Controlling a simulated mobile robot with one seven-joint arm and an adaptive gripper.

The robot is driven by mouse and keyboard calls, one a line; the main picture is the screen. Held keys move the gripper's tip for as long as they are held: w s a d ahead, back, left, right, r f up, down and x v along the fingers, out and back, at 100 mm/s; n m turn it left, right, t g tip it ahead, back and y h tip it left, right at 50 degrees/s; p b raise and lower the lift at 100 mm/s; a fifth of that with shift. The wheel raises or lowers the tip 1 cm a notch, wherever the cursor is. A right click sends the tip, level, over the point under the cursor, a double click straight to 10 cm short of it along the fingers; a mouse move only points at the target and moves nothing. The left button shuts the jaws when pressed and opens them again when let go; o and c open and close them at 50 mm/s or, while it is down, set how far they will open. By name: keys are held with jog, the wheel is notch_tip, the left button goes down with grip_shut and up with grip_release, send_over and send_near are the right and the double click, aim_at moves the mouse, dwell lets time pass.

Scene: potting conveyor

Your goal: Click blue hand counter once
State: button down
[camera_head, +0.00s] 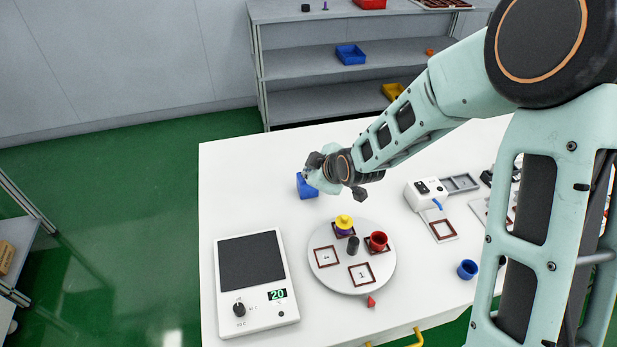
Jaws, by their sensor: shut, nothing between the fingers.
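A blue block-like object (306,190), which may be the blue hand counter, stands near the far left part of the white table. My gripper (312,178) is over it and hides its upper part. The gripper is shut with nothing held. I cannot tell whether the fingertips touch the blue object. Its button and any digits on it cannot be made out.
A round turntable (334,280) in front carries a yellow-topped piece (344,222) and a red cup (378,240). A dark-plated device (284,318) showing 20 is at left. A white machine (425,192) and a blue cup (467,269) are at right.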

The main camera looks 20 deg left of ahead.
jog(key=shift+r, duration=0.55)
jog(key=shift+r+p, duration=1.75)
jog(key=shift+r, duration=0.8)
